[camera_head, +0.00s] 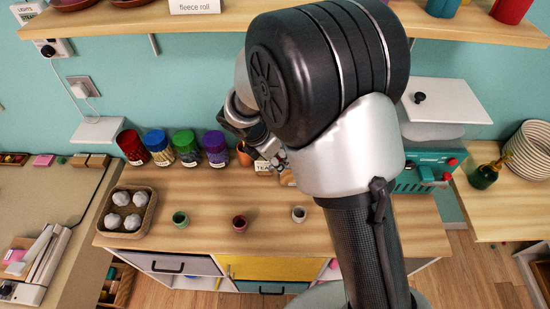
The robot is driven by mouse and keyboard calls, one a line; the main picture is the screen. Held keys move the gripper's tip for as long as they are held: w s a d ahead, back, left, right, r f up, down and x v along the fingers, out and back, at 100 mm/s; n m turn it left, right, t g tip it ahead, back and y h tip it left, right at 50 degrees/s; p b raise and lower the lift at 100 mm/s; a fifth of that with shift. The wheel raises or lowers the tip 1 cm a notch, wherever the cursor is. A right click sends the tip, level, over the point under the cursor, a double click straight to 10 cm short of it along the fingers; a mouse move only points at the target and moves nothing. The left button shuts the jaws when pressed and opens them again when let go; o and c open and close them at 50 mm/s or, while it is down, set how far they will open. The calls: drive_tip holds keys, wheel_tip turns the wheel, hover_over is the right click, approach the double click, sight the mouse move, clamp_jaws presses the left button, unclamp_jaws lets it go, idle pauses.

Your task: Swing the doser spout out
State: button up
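My gripper (265,148) is partly hidden behind my arm's large black wrist joint. It is near the back of the wooden counter (200,225), by a small brown container and a labelled jar (262,166). Its fingertips are small and partly covered, so I cannot tell whether it is open or shut. I cannot make out the doser spout. A teal machine (418,178) with red knobs and a white lid stands right of my arm, its left side covered by the arm. I cannot tell whether it is the doser.
Several lidded jars (187,147) stand along the wall left of my gripper. A tray of white balls (127,211) sits at the counter's left end. Small green (180,219), dark red (240,223) and white (299,214) cups stand in front. A shelf (190,22) runs above.

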clamp_jaws()
idle(0.6)
